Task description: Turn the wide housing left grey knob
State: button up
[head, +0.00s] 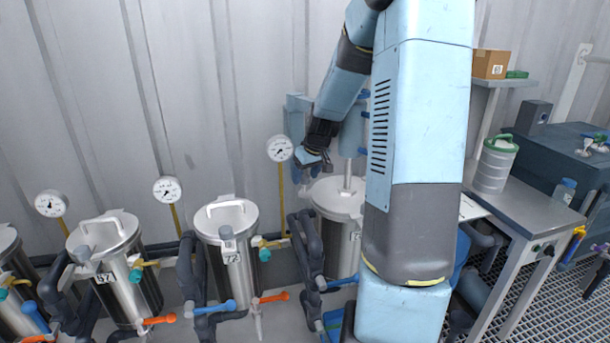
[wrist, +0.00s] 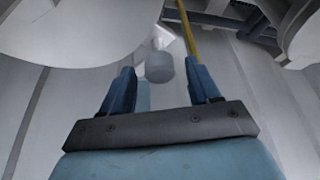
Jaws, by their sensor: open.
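The wide housing (head: 338,192) is the broad steel vessel right of centre in the head view. My arm covers its right side. My gripper (head: 311,167) is at its upper left, near the wall, pointing down. In the wrist view, a grey knob (wrist: 159,68), short and cylindrical, hangs from a pale stem. It lies between the lines of my two blue fingers (wrist: 159,66), beyond or level with their tips. I cannot tell how deep it sits between them. The fingers are apart, and no contact with the knob shows. The knob is not distinguishable in the head view.
Steel vessels (head: 226,214) and (head: 102,244) with pipes, orange and blue valve handles stand to the left. A gauge (head: 280,148) on a yellow post is close left of my gripper. A steel bench (head: 535,190) stands right. The corrugated wall is close behind.

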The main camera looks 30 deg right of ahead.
jog(key=v, duration=1.3)
jog(key=shift+s+r, duration=0.15)
jog(key=shift+r, duration=0.2)
